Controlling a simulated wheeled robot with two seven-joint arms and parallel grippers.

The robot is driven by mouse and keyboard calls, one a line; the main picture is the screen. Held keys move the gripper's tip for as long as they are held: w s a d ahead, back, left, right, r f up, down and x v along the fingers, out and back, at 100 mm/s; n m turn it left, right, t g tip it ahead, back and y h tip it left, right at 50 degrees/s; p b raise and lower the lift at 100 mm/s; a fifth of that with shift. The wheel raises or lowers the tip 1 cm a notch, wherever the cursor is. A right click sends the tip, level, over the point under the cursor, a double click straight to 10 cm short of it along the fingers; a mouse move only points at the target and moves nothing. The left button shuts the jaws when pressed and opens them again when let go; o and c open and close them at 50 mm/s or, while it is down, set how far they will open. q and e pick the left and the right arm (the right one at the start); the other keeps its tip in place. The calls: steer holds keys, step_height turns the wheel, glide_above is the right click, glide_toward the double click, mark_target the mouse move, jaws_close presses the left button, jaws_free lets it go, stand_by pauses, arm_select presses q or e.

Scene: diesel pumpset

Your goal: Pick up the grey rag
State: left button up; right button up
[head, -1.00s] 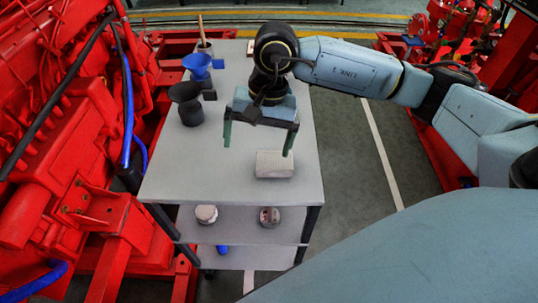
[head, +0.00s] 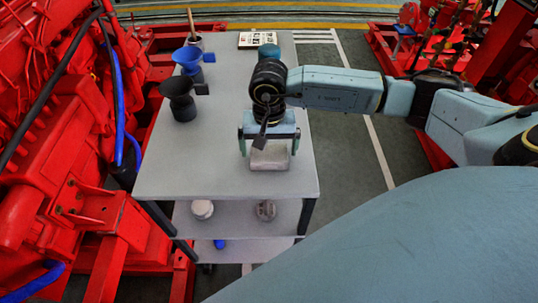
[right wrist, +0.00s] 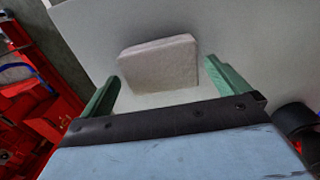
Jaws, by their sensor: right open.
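The grey rag (head: 270,160) is a pale, folded, block-like bundle lying on the grey top of the cart near its front edge. My right gripper (head: 268,148) is open and empty, with its green fingers pointing down on either side of the rag's far part in the head view. In the right wrist view the rag (right wrist: 160,63) lies between and just beyond the two spread fingers (right wrist: 160,74). I cannot tell the exact height of the fingertips over the cart top. My left gripper is not in view.
On the cart top (head: 225,130) stand a black funnel (head: 181,103), a blue funnel (head: 188,62), a cup with a stick (head: 194,41), a printed card (head: 258,40) and a teal round item (head: 268,51). Red machinery (head: 60,130) borders the left. Lower shelves (head: 235,222) hold small items.

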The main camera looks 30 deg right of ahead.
mark_target(269, 153)
step_height(269, 153, down, 2)
steer(key=shift+f, duration=0.2)
steer(key=c, duration=0.8)
step_height(269, 153, up, 10)
steer(key=shift+r, duration=0.1)
steer(key=o, duration=0.4)
steer(key=c, duration=0.3)
